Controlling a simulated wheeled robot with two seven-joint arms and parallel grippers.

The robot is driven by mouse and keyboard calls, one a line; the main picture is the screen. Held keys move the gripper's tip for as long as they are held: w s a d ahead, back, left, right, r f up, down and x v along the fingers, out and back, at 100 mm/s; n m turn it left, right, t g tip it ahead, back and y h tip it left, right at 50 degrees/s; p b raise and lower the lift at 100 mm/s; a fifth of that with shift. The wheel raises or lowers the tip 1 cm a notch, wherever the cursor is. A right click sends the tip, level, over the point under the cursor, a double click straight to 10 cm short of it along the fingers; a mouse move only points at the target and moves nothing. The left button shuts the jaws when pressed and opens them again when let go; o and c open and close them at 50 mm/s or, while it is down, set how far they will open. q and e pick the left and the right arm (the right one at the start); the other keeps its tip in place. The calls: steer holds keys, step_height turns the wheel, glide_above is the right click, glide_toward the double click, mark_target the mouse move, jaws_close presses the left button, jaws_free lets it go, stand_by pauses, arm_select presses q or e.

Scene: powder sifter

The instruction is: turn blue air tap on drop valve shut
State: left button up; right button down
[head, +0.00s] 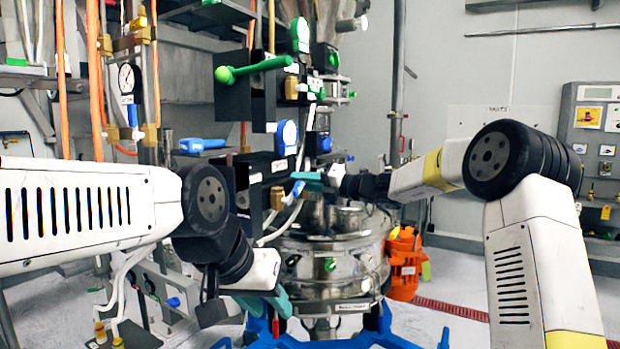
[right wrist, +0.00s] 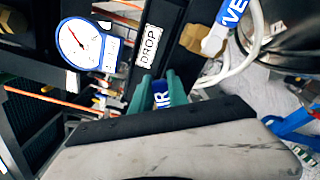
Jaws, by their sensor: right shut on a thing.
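The blue air tap (right wrist: 161,98) shows between the teal fingers of my right gripper (right wrist: 163,90) in the right wrist view, with part of its white lettering visible. The gripper is shut on it. In the head view my right gripper (head: 309,181) reaches in from the right to the front of the lower valve block, and a bit of blue shows at its tips. The DROP label (right wrist: 149,45) sits just above the tap in the right wrist view. My left gripper (head: 270,302) is low in front of the steel vessel, away from the tap; its finger gap is unclear.
A blue-rimmed gauge (right wrist: 84,43) is beside the DROP label. A green lever (head: 255,68) and another blue lever (head: 203,145) stick out from the valve blocks. The steel vessel (head: 335,262) stands below, with an orange motor (head: 404,265) on its right. White hoses run close to my right gripper.

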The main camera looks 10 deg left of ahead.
steer(key=shift+w+d+f+m, duration=0.1)
steer(key=shift+w+f+m, duration=0.1)
steer(key=shift+f+m, duration=0.7)
steer(key=shift+w+d+f+m, duration=0.15)
steer(key=shift+f+m, duration=0.35)
steer(key=shift+m, duration=0.8)
steer(key=shift+w+f+m, duration=0.25)
steer(key=shift+f+m, duration=0.45)
steer(key=shift+m, duration=0.4)
steer(key=shift+f, duration=0.1)
steer(key=c, duration=1.3)
jaws_free()
steer(key=v, duration=0.7)
steer(key=shift+s+d, duration=0.15)
steer(key=shift+d, duration=0.2)
